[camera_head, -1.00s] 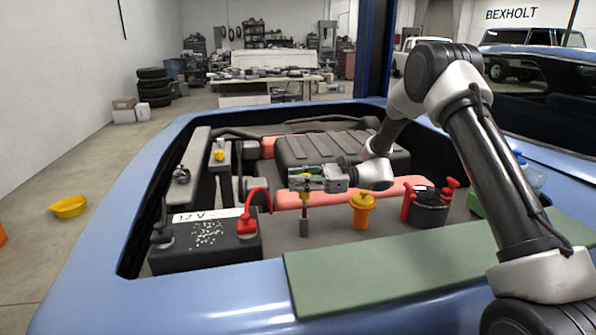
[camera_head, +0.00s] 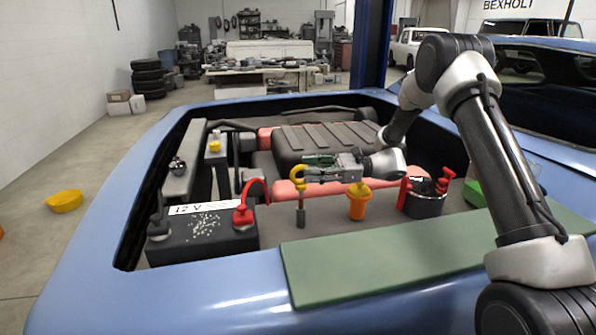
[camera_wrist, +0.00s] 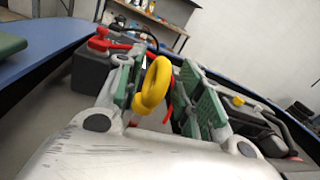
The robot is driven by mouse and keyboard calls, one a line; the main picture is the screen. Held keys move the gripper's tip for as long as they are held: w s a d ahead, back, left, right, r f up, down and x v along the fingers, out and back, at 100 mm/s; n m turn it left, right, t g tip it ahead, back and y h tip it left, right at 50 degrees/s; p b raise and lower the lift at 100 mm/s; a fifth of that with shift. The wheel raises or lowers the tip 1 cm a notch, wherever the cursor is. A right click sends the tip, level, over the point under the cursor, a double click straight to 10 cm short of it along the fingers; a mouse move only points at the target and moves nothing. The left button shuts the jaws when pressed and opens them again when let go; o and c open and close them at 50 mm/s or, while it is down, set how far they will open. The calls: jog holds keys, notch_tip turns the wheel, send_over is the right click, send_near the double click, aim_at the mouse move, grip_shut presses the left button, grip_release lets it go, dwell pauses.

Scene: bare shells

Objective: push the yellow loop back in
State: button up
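The yellow loop (camera_head: 298,174) tops a short yellow stem standing in a grey tube (camera_head: 300,217), in the engine bay between the battery and an orange-and-yellow plug. In the wrist view the loop (camera_wrist: 152,86) shows between my two green-padded fingers, nearer the left one. My gripper (camera_head: 312,166) reaches in from the right at loop height. It also shows in the wrist view (camera_wrist: 163,98), with its fingers apart and a clear gap on the loop's right. I cannot tell whether the left finger touches the loop.
A 12 V battery (camera_head: 200,241) with a red cable stands left of the tube. The orange plug (camera_head: 357,203) and a black pot with red clips (camera_head: 424,203) stand to the right, below my arm. A green mat (camera_head: 420,262) covers the front fender.

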jog(key=d, duration=0.7)
jog(key=shift+w, duration=0.25)
